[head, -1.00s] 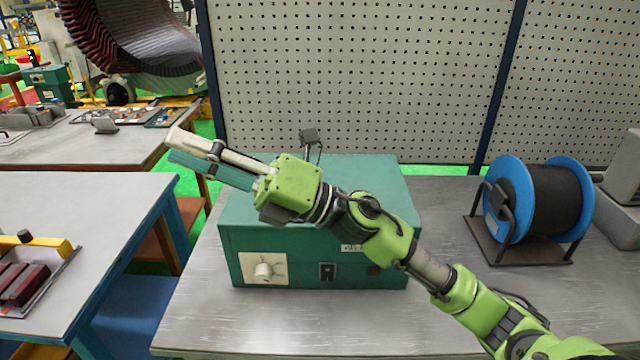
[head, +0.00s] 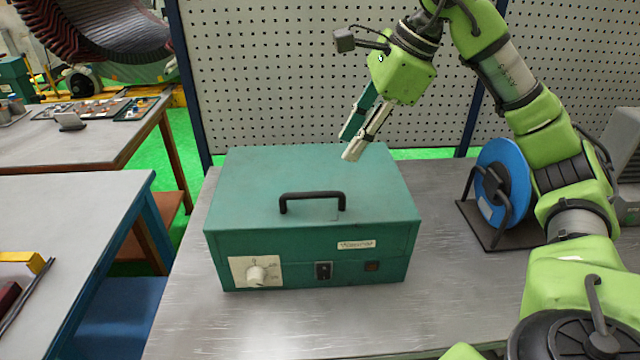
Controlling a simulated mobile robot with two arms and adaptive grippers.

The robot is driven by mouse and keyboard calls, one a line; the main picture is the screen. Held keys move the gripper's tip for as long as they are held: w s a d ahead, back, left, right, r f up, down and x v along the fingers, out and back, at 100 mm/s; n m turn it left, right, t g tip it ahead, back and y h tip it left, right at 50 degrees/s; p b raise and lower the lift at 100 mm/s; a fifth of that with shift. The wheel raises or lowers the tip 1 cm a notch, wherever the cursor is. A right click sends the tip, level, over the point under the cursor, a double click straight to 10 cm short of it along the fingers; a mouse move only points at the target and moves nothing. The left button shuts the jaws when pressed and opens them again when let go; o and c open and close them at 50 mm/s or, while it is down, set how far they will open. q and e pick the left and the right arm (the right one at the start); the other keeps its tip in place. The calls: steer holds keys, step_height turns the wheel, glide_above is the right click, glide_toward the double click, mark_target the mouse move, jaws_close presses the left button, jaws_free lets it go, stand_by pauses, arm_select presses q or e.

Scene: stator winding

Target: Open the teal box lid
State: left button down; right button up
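The teal box (head: 300,245) sits on the metal workbench with its lid (head: 270,180) shut flat. A black handle (head: 312,196) stands up near the lid's front edge. A dial, a switch and a label are on the front face. My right gripper (head: 350,148) is above the back right part of the lid, pointing down and left, apart from the handle. One finger looks pale and the other teal; the gap between them is hard to judge. My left gripper is not in view.
A blue cable spool (head: 505,180) stands on the bench to the right, partly behind my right arm. A perforated panel (head: 270,70) rises behind the bench. A grey side table (head: 75,215) is at the left. The bench front is clear.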

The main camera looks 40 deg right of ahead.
mark_target(322, 194)
steer(key=p+x, duration=0.1)
steer(key=x, duration=1.2)
steer(key=shift+a, duration=0.1)
jaws_close()
